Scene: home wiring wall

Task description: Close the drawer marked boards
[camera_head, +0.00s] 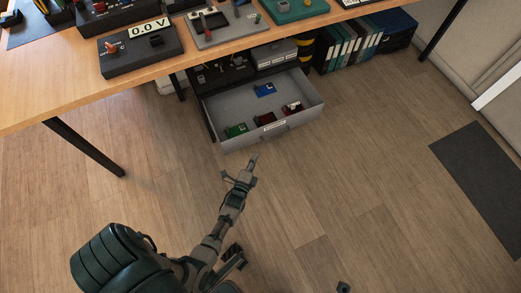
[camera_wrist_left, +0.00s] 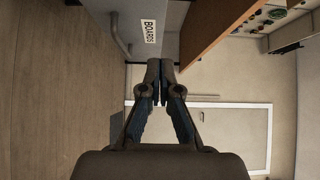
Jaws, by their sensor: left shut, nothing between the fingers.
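The grey drawer (camera_head: 262,136) is pulled out under the workbench. It holds a blue board (camera_head: 264,90), a green board (camera_head: 236,130) and red boards (camera_head: 291,108). Its front carries a handle and a white label; the label reads BOARDS in the left wrist view (camera_wrist_left: 150,32), with the handle (camera_wrist_left: 118,35) beside it. My left gripper (camera_head: 255,158) is shut and empty, just in front of the drawer front and below it in the picture. Its closed fingertips also show in the left wrist view (camera_wrist_left: 160,70). A small dark part at the bottom edge may be my right gripper (camera_head: 343,287); its fingers cannot be made out.
The wooden workbench (camera_head: 60,95) stands above with devices on it, including a meter reading 0.0 V (camera_head: 149,28). Binders (camera_head: 345,47) stand under it, right of the drawer. A table leg (camera_head: 85,148) is at left. The floor before the drawer is clear.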

